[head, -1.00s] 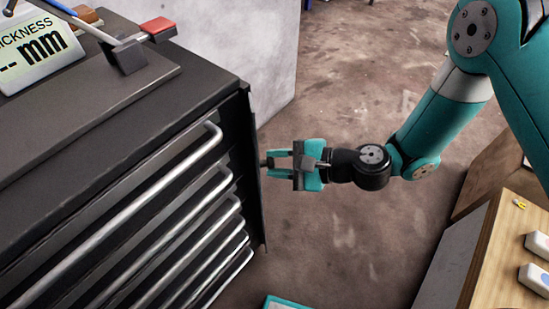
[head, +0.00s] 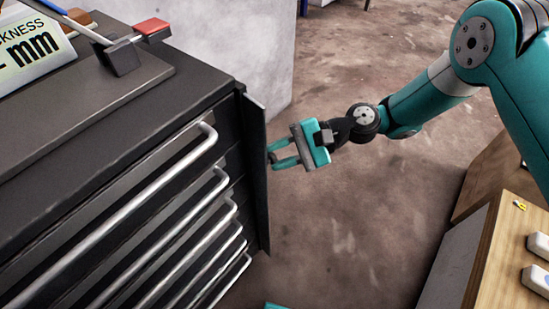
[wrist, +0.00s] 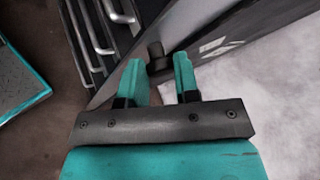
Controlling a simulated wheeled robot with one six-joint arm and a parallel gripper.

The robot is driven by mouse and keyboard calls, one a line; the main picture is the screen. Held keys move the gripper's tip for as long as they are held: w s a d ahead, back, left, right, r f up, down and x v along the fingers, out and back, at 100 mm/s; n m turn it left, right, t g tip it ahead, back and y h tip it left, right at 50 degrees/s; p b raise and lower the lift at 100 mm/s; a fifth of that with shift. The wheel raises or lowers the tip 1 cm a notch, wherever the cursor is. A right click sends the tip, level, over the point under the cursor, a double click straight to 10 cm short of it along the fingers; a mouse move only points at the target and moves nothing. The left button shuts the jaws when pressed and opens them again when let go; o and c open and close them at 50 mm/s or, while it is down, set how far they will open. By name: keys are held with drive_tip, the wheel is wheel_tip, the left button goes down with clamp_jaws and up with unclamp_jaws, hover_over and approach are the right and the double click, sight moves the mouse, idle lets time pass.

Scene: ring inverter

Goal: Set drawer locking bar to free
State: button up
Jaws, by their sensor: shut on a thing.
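The drawer locking bar (head: 257,190) is a tall dark flat plate at the right edge of the drawer cabinet's front. It stands swung out at an angle from the drawer fronts. A small dark knob (wrist: 155,50) sticks out from its face. My gripper (head: 272,154) has teal fingers and reaches the bar from the right, near its upper half. In the wrist view my gripper (wrist: 160,72) has one finger on each side of the knob and is shut on it. The fingertips partly hide the knob.
The black cabinet (head: 190,92) has several drawers with long silver handles (head: 130,205). A thickness gauge display (head: 30,48) and a red-tipped lever (head: 152,27) are on top. A wooden bench (head: 505,245) stands at the right. The floor between is clear.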

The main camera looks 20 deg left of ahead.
drive_tip(key=shift+w+a+r+n+g+h+b, duration=0.1)
drive_tip(key=shift+w+n+g+h+b, duration=0.25)
drive_tip(key=shift+n+g, duration=0.2)
drive_tip(key=shift+w+a+n+g+h+b, duration=0.1)
drive_tip(key=shift+w+n+g+h+b, duration=0.1)
drive_tip(key=shift+n+g+h, duration=0.25)
drive_tip(key=o, duration=0.9)
drive_tip(key=shift+c, duration=0.2)
drive_tip(key=shift+o, duration=0.2)
wheel_tip(320, 180, up, 20)
drive_tip(key=p, duration=1.9)
drive_tip(key=shift+p, duration=0.4)
